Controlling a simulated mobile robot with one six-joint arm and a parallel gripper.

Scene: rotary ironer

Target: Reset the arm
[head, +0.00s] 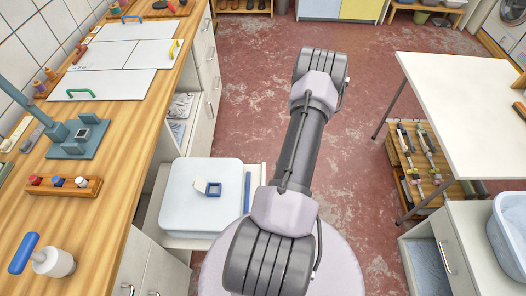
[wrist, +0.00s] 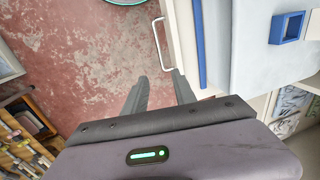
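My arm (head: 300,150) stretches forward over the red floor in the head view, its elbow at the top centre. My gripper is hidden in the head view. In the wrist view my gripper (wrist: 160,75) shows its two dark fingers apart, with nothing between the tips. Red floor lies beyond the fingers, and a white front with a metal handle (wrist: 160,45) is close to their right.
A white box (head: 180,205) with a small blue square frame (head: 213,189) stands left of my arm. A wooden counter (head: 60,235) runs along the left. A white table (head: 470,100) and a blue basin (head: 512,235) are right. Red floor lies between.

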